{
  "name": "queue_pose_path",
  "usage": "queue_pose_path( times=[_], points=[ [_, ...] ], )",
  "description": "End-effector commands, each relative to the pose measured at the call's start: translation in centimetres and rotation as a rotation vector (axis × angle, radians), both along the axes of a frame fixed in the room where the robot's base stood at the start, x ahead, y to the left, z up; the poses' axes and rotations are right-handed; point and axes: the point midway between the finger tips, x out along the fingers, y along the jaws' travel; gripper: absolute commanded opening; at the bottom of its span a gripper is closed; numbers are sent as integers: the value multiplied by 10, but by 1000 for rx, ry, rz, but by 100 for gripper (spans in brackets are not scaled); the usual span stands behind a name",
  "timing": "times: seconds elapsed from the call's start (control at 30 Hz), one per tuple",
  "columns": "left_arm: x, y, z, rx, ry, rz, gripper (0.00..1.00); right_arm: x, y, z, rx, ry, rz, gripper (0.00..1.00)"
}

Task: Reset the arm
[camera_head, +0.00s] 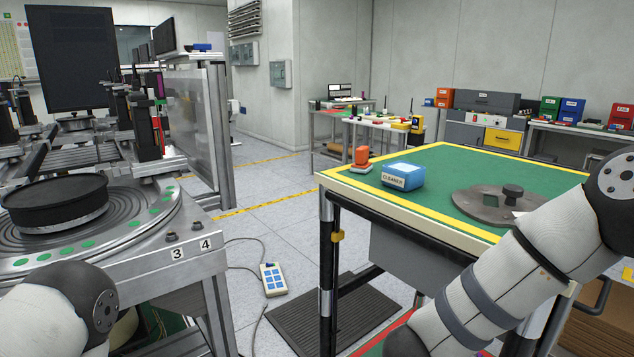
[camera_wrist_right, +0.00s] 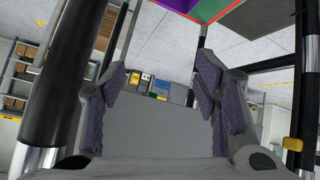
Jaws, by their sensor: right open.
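My right arm (camera_head: 510,275) comes in from the right in the head view, its white links crossing in front of the green-topped table (camera_head: 455,160). Its hand is outside that view. In the right wrist view my right gripper (camera_wrist_right: 160,76) has its two purple-padded fingers spread apart, with nothing between them. The floor lies at the top of that view, so the picture looks upside down. My left arm (camera_head: 50,315) shows only as a white link and joint at the lower left of the head view. My left gripper is hidden.
Black table legs (camera_wrist_right: 64,90) stand close around the right gripper. A blue cleaner box (camera_head: 403,177), an orange item (camera_head: 361,158) and a grey round plate (camera_head: 490,203) are on the green table. A turntable machine (camera_head: 100,225) stands left.

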Motion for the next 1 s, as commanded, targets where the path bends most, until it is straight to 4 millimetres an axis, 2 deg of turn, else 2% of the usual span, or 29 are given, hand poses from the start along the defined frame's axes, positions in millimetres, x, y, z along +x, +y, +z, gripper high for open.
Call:
queue_pose_path(
  times=[0.03, 0.07, 0.1, 0.17, 0.2, 0.27, 0.3, 0.33, 0.4, 0.5, 0.6, 0.67, 1.0],
  points=[
    [1, 0, 0, 0, -2, 0, 40, -24, 2, -36, 20, 44, 90, 56],
    [1, 0, 0, 0, -3, 0, 40, -40, 5, -57, 43, 74, 141, 56],
    [1, 0, 0, 0, -3, 0, 40, -64, 8, -82, 81, 122, 200, 56],
    [1, 0, 0, 0, -4, 0, 40, -106, 11, -114, 143, 211, 272, 56],
    [1, 0, 1, 0, -4, 0, 40, -136, 12, -132, 186, 279, 310, 56],
    [1, 0, 1, 0, -4, 0, 40, -185, 13, -152, 251, 389, 350, 56],
    [1, 0, 1, 0, -4, 0, 40, -218, 12, -162, 293, 465, 367, 56],
    [1, 0, 1, 0, -4, 0, 40, -242, 11, -167, 322, 523, 377, 56],
    [1, 0, 1, 0, -4, 0, 40, -294, 9, -172, 383, 647, 383, 56],
    [1, 0, 1, 0, -4, 0, 40, -350, 4, -169, 444, 787, 376, 56],
    [1, 0, 1, 0, -4, 0, 40, -380, 1, -164, 478, 867, 366, 56],
    [1, 0, 1, 0, -4, 0, 40, -388, 0, -163, 487, 888, 362, 56],
    [1, 0, 1, 0, -4, 0, 40, -390, 1, -162, 490, 893, 361, 56]
  ],
)
